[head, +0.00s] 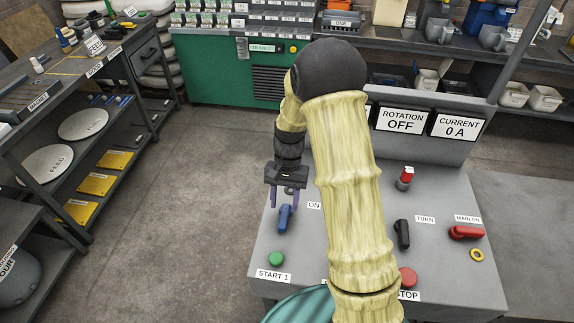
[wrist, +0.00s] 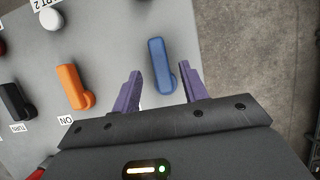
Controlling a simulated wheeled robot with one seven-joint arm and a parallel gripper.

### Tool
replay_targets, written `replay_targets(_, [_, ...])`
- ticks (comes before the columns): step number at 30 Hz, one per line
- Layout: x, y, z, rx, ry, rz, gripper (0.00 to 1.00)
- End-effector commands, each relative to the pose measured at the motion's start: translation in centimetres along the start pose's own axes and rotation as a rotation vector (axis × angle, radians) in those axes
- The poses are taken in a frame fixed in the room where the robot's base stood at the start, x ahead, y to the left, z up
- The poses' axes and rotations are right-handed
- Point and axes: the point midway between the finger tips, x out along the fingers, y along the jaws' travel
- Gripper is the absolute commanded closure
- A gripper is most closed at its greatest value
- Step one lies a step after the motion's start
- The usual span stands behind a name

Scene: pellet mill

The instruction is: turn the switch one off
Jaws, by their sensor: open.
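A blue switch handle (head: 284,217) stands on the left side of the grey sloped panel (head: 450,280), above the green START 1 button (head: 276,259). In the wrist view the blue handle (wrist: 162,66) is long and narrow, with a rounded knob at one end. My gripper (head: 284,199) is open, its purple fingers pointing at the blue handle. In the wrist view the fingers (wrist: 160,74) lie on either side of the handle, with a gap on both sides. No clear contact shows.
An orange switch (wrist: 74,86) marked ON and a black switch (wrist: 16,102) marked TURN sit beside it. My arm hides the panel's middle in the head view. A red stop button (head: 407,277) and a red main switch (head: 466,232) are to the right. Displays read ROTATION OFF (head: 401,120) and CURRENT 0 A (head: 458,126).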

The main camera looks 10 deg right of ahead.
Motion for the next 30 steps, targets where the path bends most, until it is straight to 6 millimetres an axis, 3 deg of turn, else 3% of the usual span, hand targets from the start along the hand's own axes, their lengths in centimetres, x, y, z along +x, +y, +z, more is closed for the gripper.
replay_targets(16, [-10.7, 0.0, -0.1, 0.002, 0.004, -0.002, 0.56])
replay_targets(21, [-12.1, 0.0, -0.1, 0.002, 0.001, 0.0, 0.56])
replay_targets(30, [-12.3, 0.0, 0.0, 0.002, 0.001, 0.0, 0.56])
